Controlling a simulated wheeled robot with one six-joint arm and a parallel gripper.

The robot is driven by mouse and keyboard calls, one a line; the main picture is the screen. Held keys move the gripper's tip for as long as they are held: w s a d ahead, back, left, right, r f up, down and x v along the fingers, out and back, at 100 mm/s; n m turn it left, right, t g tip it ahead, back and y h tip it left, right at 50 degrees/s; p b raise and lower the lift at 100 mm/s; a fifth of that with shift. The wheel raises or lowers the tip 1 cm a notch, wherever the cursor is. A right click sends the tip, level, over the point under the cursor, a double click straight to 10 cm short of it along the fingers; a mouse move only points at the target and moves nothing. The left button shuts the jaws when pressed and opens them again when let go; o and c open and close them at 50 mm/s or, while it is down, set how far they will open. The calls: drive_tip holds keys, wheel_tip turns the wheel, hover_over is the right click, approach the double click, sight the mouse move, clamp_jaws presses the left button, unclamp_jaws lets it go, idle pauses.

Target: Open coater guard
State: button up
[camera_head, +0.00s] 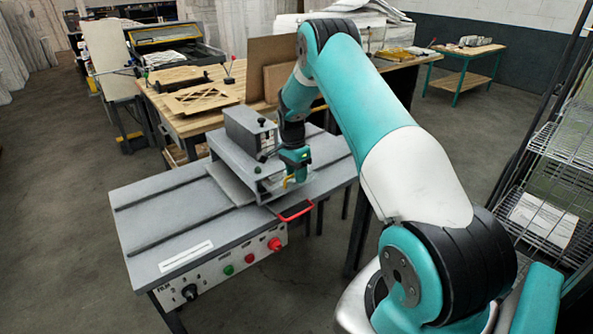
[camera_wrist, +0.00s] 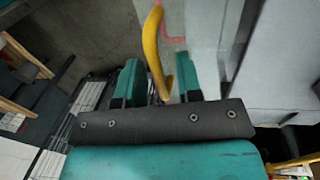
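The coater (camera_head: 185,228) is a long grey bench machine with dark slots along its top and a control panel at the front. A grey raised housing (camera_head: 232,165), which looks like the guard, stands across its top. My gripper (camera_head: 287,182) is pointed down at the right front of this housing. In the wrist view my gripper (camera_wrist: 160,82) has its two teal fingers apart. A yellow bar handle (camera_wrist: 157,55) runs between them, with what look like small gaps on either side. What the handle is fixed to is not clear.
A red bar (camera_head: 296,211) sticks out at the coater's front edge. The panel has a green button (camera_head: 228,270), red knobs and a black knob. A wooden workbench (camera_head: 200,122) stands behind. A wire rack (camera_head: 555,150) stands at right. Floor at left is clear.

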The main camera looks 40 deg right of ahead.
wheel_tip(320, 180, up, 17)
drive_tip(key=w+b, duration=0.2)
drive_tip(key=b, duration=0.3)
drive_tip(key=shift+w+d, duration=0.2)
drive_tip(key=shift+w, duration=0.1)
drive_tip(key=shift+r, duration=0.1)
drive_tip(key=s+a+r+n+t+b, duration=0.1)
drive_tip(key=s+a+n, duration=0.2)
drive_tip(key=a+n, duration=0.35)
drive_tip(key=s+a+r+n, duration=0.2)
drive_tip(key=s+a+n, duration=0.15)
drive_tip(key=a, duration=0.65)
drive_tip(key=s+a+r+n+t+b, duration=0.1)
drive_tip(key=s+a+n, duration=0.35)
drive_tip(key=a, duration=0.45)
drive_tip(key=s+a+f+n+y, duration=0.1)
drive_tip(key=s+a+n+y, duration=0.1)
drive_tip(key=s+a+n, duration=0.4)
drive_tip(key=s+a+f+n+y, duration=0.1)
drive_tip(key=s+a+n, duration=0.5)
drive_tip(key=s, duration=0.8)
drive_tip(key=shift+s+a+f+y+b, duration=0.3)
drive_tip(key=shift+s+a+f+y, duration=0.1)
drive_tip(key=shift+a+y, duration=0.1)
